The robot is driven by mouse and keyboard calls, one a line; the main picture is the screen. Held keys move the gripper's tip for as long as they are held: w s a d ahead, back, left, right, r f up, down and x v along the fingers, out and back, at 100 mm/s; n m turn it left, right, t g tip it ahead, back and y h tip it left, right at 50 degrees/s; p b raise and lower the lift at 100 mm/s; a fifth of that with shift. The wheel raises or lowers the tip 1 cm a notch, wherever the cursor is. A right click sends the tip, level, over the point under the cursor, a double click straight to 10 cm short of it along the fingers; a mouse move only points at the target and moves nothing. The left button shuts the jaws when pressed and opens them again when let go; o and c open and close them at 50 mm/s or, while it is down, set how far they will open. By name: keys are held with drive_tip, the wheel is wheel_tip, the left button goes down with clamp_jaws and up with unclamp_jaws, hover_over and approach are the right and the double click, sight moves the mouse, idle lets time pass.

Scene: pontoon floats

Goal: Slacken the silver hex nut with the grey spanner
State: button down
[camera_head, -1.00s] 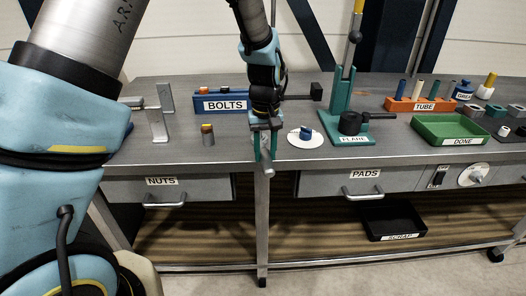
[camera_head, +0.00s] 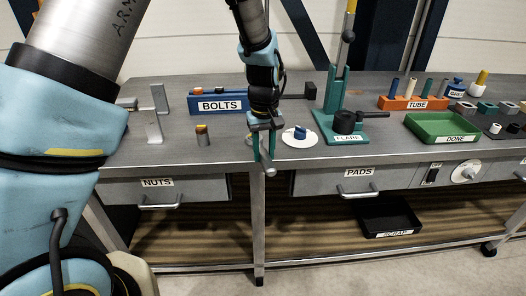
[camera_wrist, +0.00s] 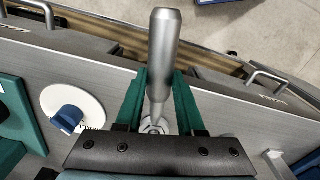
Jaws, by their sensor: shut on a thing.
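My gripper (camera_wrist: 158,108), with green fingers, is shut on a grey metal bar with a thick round handle, which I take for the grey spanner (camera_wrist: 164,55). The handle points over the bench's front edge in the wrist view. At its lower end, between the fingers, a small silver round or ringed part (camera_wrist: 152,127) shows; I cannot tell if it is the silver hex nut or the spanner's head. In the head view my gripper (camera_head: 264,150) is low at the bench's front edge, and the spanner is mostly hidden by the fingers.
A white disc (camera_head: 290,140) with a blue piece stands close right of my gripper. The BOLTS rack (camera_head: 235,105) is behind, the green FLARE stand (camera_head: 335,125) and green DONE tray (camera_head: 415,122) right.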

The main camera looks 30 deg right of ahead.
drive_tip(key=shift+d, duration=0.2)
drive_tip(key=shift+s+d+n+p, duration=0.1)
drive_tip(key=shift+d+n+p, duration=0.25)
drive_tip(key=shift+n, duration=0.15)
drive_tip(key=shift+d, duration=0.1)
drive_tip(key=shift+d+n+p, duration=0.3)
drive_tip(key=shift+d+n, duration=0.1)
drive_tip(key=shift+n, duration=0.1)
drive_tip(key=shift+d, duration=0.15)
idle(0.5)
drive_tip(key=shift+a, duration=0.2)
drive_tip(key=shift+a+m, duration=0.4)
drive_tip(key=shift+r, duration=0.15)
